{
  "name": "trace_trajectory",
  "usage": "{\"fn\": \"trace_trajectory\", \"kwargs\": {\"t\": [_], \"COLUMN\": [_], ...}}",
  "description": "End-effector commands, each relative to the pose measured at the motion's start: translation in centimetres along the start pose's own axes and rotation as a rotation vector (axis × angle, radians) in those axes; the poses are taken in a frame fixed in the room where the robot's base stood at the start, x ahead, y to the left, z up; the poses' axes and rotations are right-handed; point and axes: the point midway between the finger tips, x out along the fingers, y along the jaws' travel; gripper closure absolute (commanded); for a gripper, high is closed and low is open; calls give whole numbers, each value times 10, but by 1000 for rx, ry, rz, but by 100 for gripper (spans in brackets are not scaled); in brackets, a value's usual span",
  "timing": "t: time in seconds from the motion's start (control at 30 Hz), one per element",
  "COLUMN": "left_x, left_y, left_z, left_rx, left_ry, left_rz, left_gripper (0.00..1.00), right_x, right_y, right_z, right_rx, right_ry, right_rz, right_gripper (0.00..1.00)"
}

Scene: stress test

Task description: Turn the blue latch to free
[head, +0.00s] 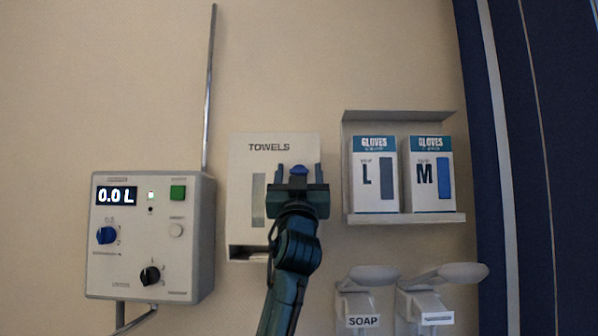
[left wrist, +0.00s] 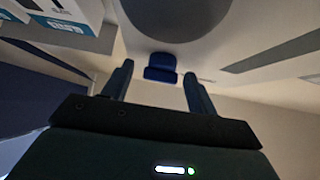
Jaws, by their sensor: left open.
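The blue latch (head: 299,170) is a small blue knob on the front of the white TOWELS dispenser (head: 245,150). In the left wrist view the latch (left wrist: 160,72) is a dark blue block ahead of my fingers. My left gripper (head: 298,177) is open and faces the dispenser, its arm rising from below. The latch shows between its two fingertips, with a gap on each side; neither finger is seen touching it. How far the tips are from the dispenser front is hard to tell. The gripper hides the lower right of the dispenser front. My right gripper is not in view.
A control box (head: 140,276) with display and knobs is on the wall at left. A shelf (head: 405,218) with two GLOVES boxes (head: 375,150) is close on the right. Two dispensers, one labelled SOAP (head: 363,321), are below it. A dark curtain (head: 555,150) hangs far right.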

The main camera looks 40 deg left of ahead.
Motion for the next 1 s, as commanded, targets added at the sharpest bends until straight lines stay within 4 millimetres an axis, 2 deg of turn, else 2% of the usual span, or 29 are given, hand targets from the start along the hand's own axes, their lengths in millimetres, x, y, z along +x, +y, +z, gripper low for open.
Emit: {"fn": "trace_trajectory", "kwargs": {"t": [0.17,0.7,1.0], "left_x": [0,0,-2], "left_y": [0,0,1], "left_z": [0,0,2], "left_rx": [0,0,-33], "left_ry": [1,0,-1], "left_rz": [0,0,-31], "left_gripper": [43,86,87], "right_x": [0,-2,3], "right_y": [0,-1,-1], "right_z": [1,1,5], "right_rx": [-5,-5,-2], "right_ry": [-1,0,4], "right_rz": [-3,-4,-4], "right_gripper": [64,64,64]}}
